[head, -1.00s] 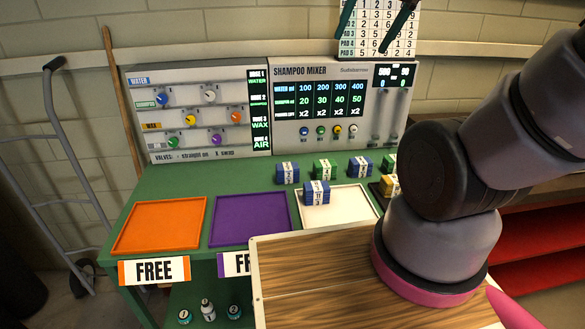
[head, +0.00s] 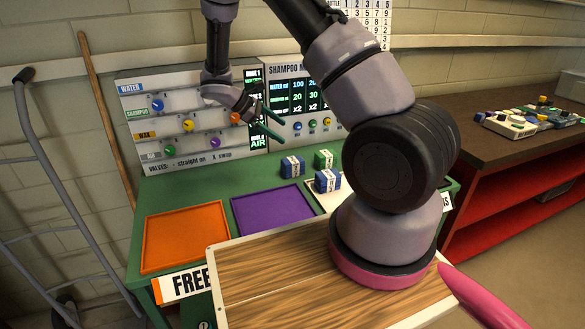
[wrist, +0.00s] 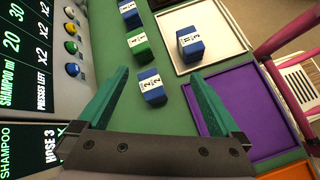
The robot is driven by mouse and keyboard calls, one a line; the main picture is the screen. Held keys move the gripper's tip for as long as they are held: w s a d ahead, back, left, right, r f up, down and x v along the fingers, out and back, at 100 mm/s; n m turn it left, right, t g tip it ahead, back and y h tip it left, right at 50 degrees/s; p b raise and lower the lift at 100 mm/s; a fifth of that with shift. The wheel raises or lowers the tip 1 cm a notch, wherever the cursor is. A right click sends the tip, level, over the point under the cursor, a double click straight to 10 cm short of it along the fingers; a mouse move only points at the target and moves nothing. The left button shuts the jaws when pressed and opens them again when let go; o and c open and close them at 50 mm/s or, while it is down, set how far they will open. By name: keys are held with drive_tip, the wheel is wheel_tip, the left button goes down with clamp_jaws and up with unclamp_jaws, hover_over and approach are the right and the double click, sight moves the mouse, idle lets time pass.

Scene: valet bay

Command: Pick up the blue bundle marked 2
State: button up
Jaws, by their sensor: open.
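A blue bundle with a white band (head: 292,166) stands on the green table behind the trays. It also shows in the wrist view (wrist: 152,87), where its band seems to read 2. My gripper (head: 279,131) is open and empty, above and left of this bundle in the head view. In the wrist view its green fingers (wrist: 156,75) stand apart, with the bundle between them in the picture but further off, not held. Another blue bundle (head: 327,181) sits on the white tray (wrist: 218,18). Its mark is hard to read.
A green bundle (head: 325,158) stands beside the blue one, with another blue bundle (wrist: 130,12) beyond. Orange (head: 186,238) and purple (head: 270,210) trays are empty. The valve panel (head: 190,118) and shampoo mixer (head: 297,95) rise close behind. My arm hides the table's right part.

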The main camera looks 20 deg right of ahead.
sight(292, 160)
drive_tip(key=f+n+h, duration=0.1)
drive_tip(key=f+n, duration=0.1)
drive_tip(key=f, duration=0.2)
drive_tip(key=w+f+n+t+h, duration=0.1)
drive_tip(key=f, duration=0.3)
drive_tip(key=w+f+n+t+h, duration=0.1)
drive_tip(key=f+n+h, duration=0.1)
drive_tip(key=f, duration=0.1)
drive_tip(key=shift+w+a+f+n, duration=0.2)
drive_tip(key=shift+w+f+n, duration=0.1)
drive_tip(key=shift+f, duration=0.1)
drive_tip(key=shift+d+f, duration=0.15)
drive_tip(key=shift+f, duration=0.15)
drive_tip(key=x, duration=0.5)
drive_tip(key=shift+d, duration=0.1)
drive_tip(key=x, duration=0.5)
drive_tip(key=shift+w+f, duration=0.2)
drive_tip(key=shift+f, duration=0.15)
drive_tip(key=c, duration=1.6)
